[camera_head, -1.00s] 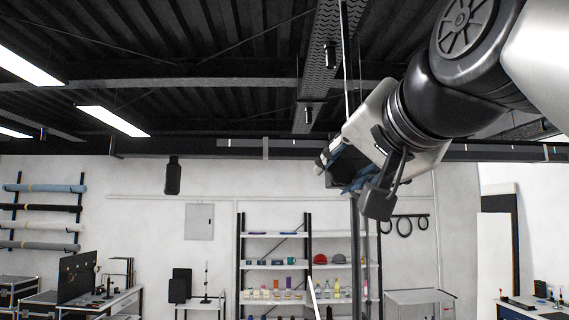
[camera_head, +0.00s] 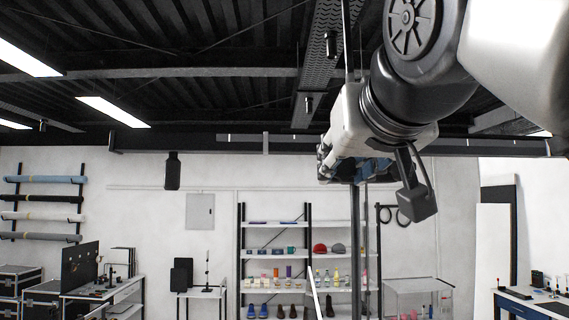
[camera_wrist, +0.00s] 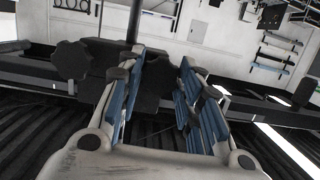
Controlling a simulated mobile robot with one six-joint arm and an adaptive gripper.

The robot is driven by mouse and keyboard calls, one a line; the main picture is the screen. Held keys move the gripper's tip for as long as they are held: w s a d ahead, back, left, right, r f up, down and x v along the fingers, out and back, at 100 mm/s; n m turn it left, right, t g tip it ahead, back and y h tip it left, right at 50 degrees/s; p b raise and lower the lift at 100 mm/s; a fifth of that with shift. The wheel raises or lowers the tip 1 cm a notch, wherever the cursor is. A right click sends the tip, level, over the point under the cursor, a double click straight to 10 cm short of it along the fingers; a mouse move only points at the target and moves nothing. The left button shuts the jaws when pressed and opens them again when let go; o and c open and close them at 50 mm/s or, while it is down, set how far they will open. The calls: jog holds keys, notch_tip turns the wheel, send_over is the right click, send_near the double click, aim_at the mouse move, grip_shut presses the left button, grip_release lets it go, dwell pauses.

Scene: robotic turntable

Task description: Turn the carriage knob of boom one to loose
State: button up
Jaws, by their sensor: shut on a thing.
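My gripper (camera_wrist: 168,72) has blue-padded fingers and is shut on a dark part that appears to be the carriage knob (camera_wrist: 162,78), mostly hidden between them. The dark carriage (camera_wrist: 108,55) lies just beyond the fingertips in the wrist view. A second dark, lobed knob (camera_wrist: 72,60) sticks out at its left, apart from the fingers. A dark pole (camera_wrist: 134,20) meets the carriage. In the head view my gripper (camera_head: 325,165) is high up at the top of an upright post (camera_head: 355,225), and it hides the carriage and knob there.
A dark hanging weight-like block (camera_head: 172,170) is to the left in the head view. A horizontal ceiling beam (camera_head: 220,143) runs behind my gripper. Shelves with bottles and caps (camera_head: 275,262) stand at the back wall. The air left of my gripper looks clear.

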jog(key=shift+f, duration=0.2)
dwell(0.3)
jog(key=o, duration=0.9)
jog(key=shift+s+r, duration=0.1)
jog(key=shift+r, duration=0.05)
jog(key=shift+o, duration=0.9)
jog(key=s+r, duration=0.2)
jog(key=s, duration=0.9)
jog(key=shift+s+d+r, duration=0.25)
jog(key=shift+s, duration=0.15)
